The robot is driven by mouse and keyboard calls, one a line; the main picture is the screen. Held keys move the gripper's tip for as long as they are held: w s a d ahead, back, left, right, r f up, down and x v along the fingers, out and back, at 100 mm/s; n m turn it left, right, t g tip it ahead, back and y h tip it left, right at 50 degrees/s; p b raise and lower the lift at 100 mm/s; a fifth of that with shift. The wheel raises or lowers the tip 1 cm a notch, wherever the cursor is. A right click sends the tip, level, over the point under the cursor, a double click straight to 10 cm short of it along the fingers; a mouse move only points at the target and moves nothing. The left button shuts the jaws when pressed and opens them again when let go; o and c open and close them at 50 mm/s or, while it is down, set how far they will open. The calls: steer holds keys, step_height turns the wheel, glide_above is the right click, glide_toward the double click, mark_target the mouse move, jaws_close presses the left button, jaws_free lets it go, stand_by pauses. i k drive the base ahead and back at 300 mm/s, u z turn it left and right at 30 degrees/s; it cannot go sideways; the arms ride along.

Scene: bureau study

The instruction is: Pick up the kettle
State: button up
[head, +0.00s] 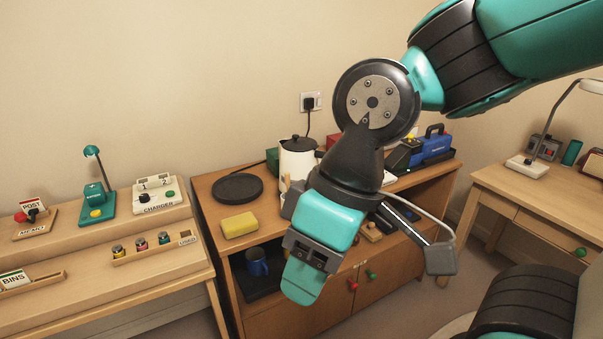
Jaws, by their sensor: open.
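The kettle (297,161) is a white, upright, jug-like vessel with a black lid. It stands at the back of the wooden cabinet top (215,208), close to the wall. My arm hides its lower right part. My gripper (318,250) hangs in front of the cabinet, nearer to the camera and lower in the picture than the kettle. It is open, with nothing seen in it, and appears apart from the kettle.
A black round plate (237,187) and a yellow sponge (239,225) lie left of the kettle. A blue mug (257,263) stands on the shelf below. A blue toolbox (433,145) is at the right. A cord hangs from the wall socket (311,101). Desks flank the cabinet.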

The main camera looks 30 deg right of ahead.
mark_target(299, 165)
steer(key=k, duration=0.55)
steer(key=u, duration=0.7)
steer(key=i, duration=1.2)
steer(key=z, duration=0.4)
steer(key=i, duration=0.5)
steer(key=z, duration=0.45)
